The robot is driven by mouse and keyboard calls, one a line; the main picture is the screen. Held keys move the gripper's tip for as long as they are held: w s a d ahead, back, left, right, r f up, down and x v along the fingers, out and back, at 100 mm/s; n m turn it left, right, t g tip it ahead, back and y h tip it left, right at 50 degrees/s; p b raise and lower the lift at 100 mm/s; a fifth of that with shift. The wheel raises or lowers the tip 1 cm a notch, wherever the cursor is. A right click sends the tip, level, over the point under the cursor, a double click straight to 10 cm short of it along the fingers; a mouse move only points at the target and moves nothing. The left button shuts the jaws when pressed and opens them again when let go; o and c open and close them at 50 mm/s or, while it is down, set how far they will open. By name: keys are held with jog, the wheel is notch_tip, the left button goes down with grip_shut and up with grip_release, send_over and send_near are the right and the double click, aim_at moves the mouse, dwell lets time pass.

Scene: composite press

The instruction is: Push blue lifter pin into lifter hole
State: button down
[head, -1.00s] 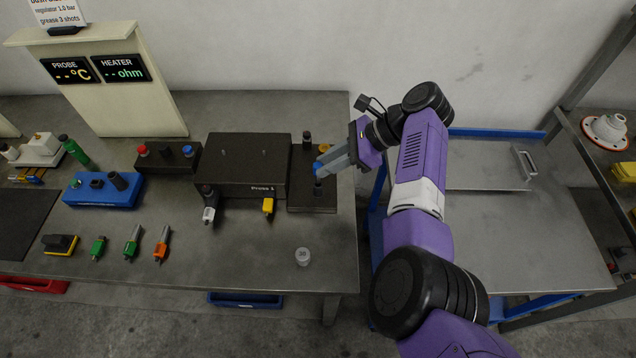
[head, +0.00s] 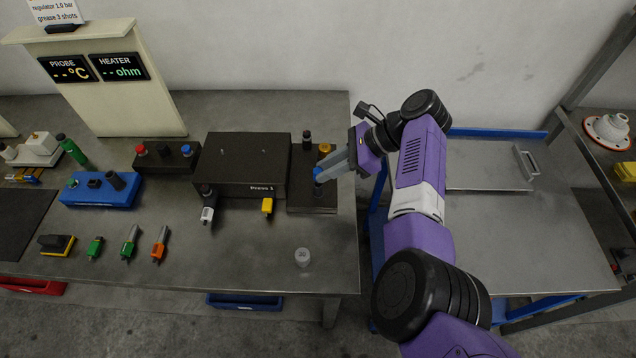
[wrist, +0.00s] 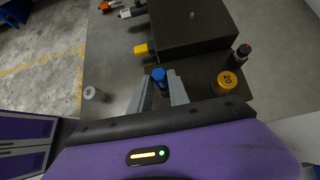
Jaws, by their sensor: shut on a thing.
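The blue lifter pin (wrist: 159,77) stands between my two grey fingers in the wrist view, and its blue top (head: 317,172) shows at the fingertips in the head view. My gripper (head: 322,177) is shut on it, over the front part of a dark block (head: 312,206) right of the press. In the wrist view my gripper (wrist: 158,92) hides the pin's lower part. A short dark post (head: 318,190) shows just below the blue top. The lifter hole itself is hidden, so I cannot tell how deep the pin sits.
A yellow knob marked 20 (wrist: 227,80) and a dark capped post (head: 307,140) stand behind on the same block. The Press 1 block (head: 240,165) is at the left. A grey weight (head: 302,257) stands in front; the bench around it is clear.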

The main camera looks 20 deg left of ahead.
jog(key=shift+f+b, duration=0.55)
jog(key=shift+f, duration=0.65)
dwell(0.5)
jog(key=c, duration=1.2)
grip_release()
jog(key=shift+o, duration=0.2)
jog(key=shift+r, duration=0.1)
